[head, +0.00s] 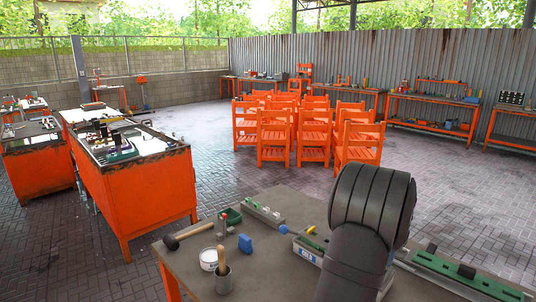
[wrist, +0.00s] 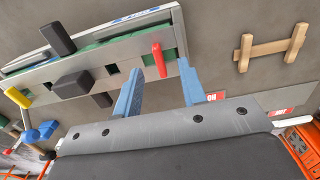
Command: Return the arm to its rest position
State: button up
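My gripper (wrist: 160,68) shows in the wrist view with its two blue fingers spread apart, so it is open. Nothing is held between the fingers. A red upright piece (wrist: 158,60) appears in the gap between the fingertips, with space on both sides. It seems to belong to the grey and green rail fixture (wrist: 92,65) beyond the fingers. In the head view my dark arm rises at the front right over the workbench (head: 275,262). My gripper is not visible there.
The green rail fixture (head: 455,272) lies right of my arm. In the wrist view a wooden piece (wrist: 270,47) lies at upper right. Orange chairs (head: 275,140) stand beyond.

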jog(key=shift+r, duration=0.35)
jog(key=shift+f, duration=1.1)
notch_tip(320, 180, up, 7)
jog(key=shift+f, duration=0.2)
notch_tip(320, 180, down, 7)
notch_tip(320, 180, up, 18)
jog(key=f, duration=0.1)
jog(key=s+a+m+t+h, duration=0.1)
jog(key=a+m+h, duration=0.3)
jog(key=m, duration=1.3)
jog(key=shift+s+a, duration=0.25)
jog(key=shift+a, duration=1.05)
